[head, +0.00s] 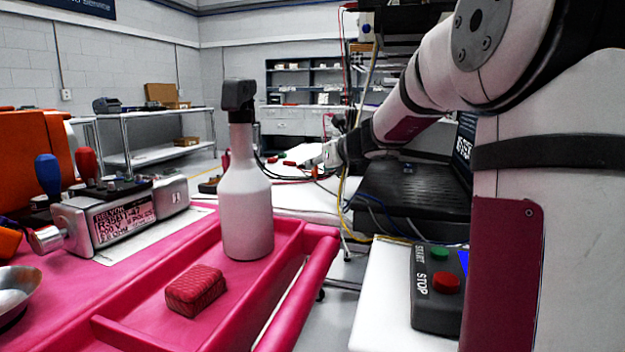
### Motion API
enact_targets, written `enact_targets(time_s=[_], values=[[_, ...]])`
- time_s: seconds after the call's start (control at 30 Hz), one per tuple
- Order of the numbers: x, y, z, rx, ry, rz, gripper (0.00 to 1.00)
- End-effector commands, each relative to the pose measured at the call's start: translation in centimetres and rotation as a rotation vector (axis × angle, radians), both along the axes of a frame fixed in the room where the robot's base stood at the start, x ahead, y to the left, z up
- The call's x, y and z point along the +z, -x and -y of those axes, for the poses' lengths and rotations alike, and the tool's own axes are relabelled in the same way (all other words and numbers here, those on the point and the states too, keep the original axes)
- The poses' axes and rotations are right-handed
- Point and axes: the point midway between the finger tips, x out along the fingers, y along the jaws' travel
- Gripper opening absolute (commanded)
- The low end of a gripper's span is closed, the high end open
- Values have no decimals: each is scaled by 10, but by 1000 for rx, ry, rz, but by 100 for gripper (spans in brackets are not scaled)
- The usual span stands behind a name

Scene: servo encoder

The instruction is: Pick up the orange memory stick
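I cannot make out an orange memory stick for certain in the head view. My arm reaches from the right toward the far white table (290,199). My gripper (316,160) is at its far end, small and partly lost among cables, so its fingers cannot be told apart. Small red and green pieces (289,163) lie on the far table just left of my gripper. They are too small to identify.
A pink tray (215,335) in front holds a white spray bottle (246,195) and a red block (196,290). A control box (438,290) with green and red buttons is at lower right. A device with blue and red levers (112,215) stands left.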

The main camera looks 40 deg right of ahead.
Motion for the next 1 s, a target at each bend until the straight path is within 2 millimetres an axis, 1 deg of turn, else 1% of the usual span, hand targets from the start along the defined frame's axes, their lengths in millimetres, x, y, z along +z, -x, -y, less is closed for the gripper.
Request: enact_targets(time_s=[0.03, 0.1, 0.37, 0.4, 0.47, 0.5, 0.87, 1.0], values=[[-3, -5, 0, 1, -1, 0, 32], [-4, -10, 1, 1, 0, 1, 32], [-3, -11, 1, 0, 1, 1, 32], [-3, -11, 1, 0, 1, 1, 23], [-4, -11, 1, 0, 1, 1, 10], [-4, -11, 1, 0, 1, 1, 1], [-3, -11, 1, 0, 1, 1, 0], [3, -11, 1, 1, 2, 1, 0]])
